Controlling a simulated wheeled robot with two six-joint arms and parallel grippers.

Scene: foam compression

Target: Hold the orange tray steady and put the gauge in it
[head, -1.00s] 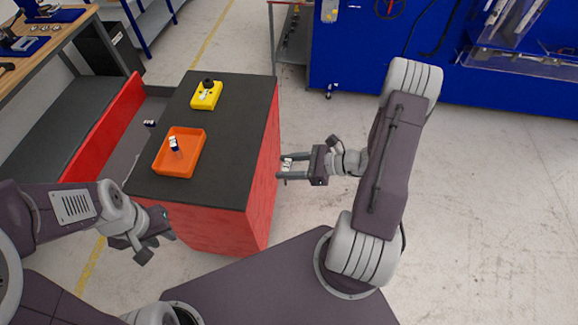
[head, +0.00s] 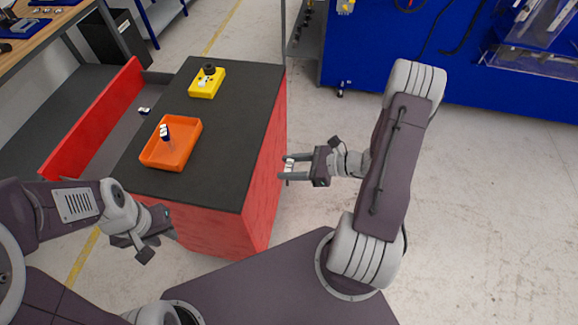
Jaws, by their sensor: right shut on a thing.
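My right gripper (head: 287,168) is beside the cabinet's right side, shut on a small white thing (head: 291,162) mostly hidden by the fingers. My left gripper (head: 157,246) is open and empty, in front of the cabinet and below the tray in the picture, apart from it.
The cabinet's black top (head: 225,150) has clear room right of the tray. A wooden workbench (head: 52,38) stands at the upper left. The floor on the right is clear.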

